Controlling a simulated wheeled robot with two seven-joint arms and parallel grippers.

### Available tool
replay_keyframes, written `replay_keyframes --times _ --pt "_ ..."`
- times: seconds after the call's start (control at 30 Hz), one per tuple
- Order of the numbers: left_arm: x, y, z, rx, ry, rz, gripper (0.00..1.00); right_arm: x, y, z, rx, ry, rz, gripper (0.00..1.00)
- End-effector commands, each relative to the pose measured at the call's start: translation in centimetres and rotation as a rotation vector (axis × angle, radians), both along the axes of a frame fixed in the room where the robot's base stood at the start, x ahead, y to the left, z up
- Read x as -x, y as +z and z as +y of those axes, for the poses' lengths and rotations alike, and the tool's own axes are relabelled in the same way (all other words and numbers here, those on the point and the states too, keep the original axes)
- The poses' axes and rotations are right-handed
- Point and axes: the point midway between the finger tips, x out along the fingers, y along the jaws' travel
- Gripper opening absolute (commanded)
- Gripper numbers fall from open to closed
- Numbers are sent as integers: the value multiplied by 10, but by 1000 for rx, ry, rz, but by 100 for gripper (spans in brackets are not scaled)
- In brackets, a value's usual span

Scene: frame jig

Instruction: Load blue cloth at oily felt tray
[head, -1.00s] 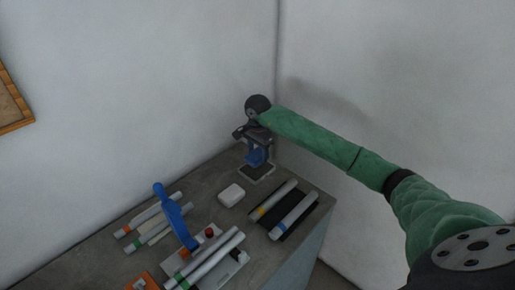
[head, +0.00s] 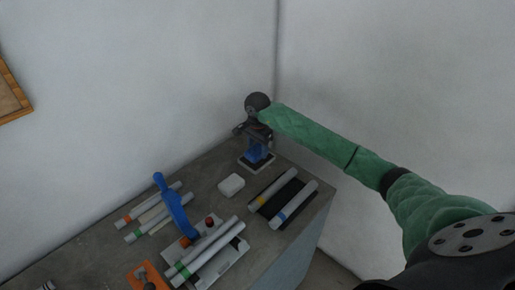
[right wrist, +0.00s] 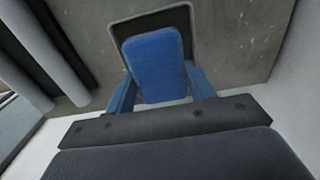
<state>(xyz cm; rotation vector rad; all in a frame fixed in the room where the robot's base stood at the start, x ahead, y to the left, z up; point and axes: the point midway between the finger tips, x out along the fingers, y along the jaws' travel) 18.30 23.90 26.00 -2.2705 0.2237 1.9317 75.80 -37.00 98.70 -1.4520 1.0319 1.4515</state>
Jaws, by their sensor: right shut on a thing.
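My right gripper (head: 255,155) is at the back corner of the table, pointing down. In the right wrist view its two blue fingers (right wrist: 160,88) are shut on the blue cloth (right wrist: 157,62), which looks like a folded, rounded block. The cloth (head: 253,153) also shows in the head view, low over the oily felt tray (head: 268,162). My left gripper is out of view.
A white block (head: 231,184) stands just in front of the tray. Grey tubes lie on a black mat (head: 283,204) to the right. A blue lever (head: 175,205), a pale jig with tubes (head: 228,258) and an orange thing (head: 148,275) are nearer. Walls close in the corner.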

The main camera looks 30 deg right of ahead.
Motion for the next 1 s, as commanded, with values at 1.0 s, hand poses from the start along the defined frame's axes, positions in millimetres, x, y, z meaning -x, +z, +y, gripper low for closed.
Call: replay_keyframes --times 1.0 --pt "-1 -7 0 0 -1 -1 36 0 -8 0 0 0 0 32"
